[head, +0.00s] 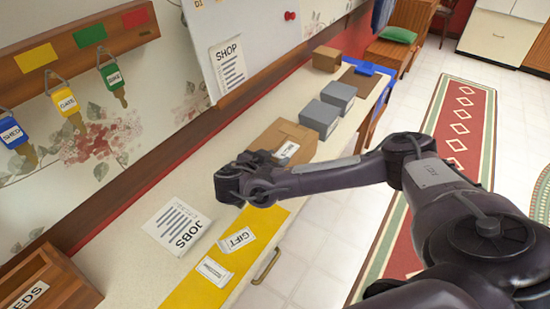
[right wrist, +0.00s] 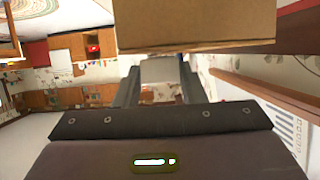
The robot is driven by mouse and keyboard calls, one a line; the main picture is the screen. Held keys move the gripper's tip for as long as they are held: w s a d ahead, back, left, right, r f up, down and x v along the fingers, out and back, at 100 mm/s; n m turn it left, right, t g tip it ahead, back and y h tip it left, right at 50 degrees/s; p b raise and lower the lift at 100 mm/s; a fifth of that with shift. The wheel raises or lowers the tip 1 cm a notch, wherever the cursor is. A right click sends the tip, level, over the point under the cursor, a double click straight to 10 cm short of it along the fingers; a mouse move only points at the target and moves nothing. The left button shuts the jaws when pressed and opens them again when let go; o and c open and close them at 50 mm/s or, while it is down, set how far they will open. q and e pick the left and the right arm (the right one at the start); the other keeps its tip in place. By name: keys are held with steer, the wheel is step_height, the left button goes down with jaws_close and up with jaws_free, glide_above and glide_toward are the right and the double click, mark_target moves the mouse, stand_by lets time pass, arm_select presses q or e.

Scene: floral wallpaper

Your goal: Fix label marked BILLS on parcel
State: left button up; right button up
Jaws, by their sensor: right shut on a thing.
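The brown cardboard parcel (head: 270,137) stands on the bench, left of two grey boxes. A white label (head: 287,151) with partly readable print, seemingly BILLS, shows against the parcel's near top area. My right gripper (head: 268,160) is beside the parcel, fingers toward it, and is shut on this label. In the right wrist view a pale piece (right wrist: 162,70) is between the fingers, right by the cardboard parcel (right wrist: 195,22). I cannot tell whether label and parcel touch. My left gripper is out of view.
A yellow mat (head: 190,292) bears a GIFT label (head: 237,240) and another label (head: 214,271). A JOBS sheet (head: 178,226) lies left of them. Grey boxes (head: 318,118) and a small brown box (head: 326,59) stand beyond the parcel. A wooden crate (head: 62,278) is at lower left.

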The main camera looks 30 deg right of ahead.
steer(key=shift+f+b, duration=0.35)
steer(key=shift+f, duration=0.05)
stand_by(0.9)
stand_by(0.5)
steer(key=o, duration=1.6)
steer(key=p+v, duration=0.6)
steer(key=v, duration=0.1)
steer(key=shift+r, duration=0.1)
stand_by(0.4)
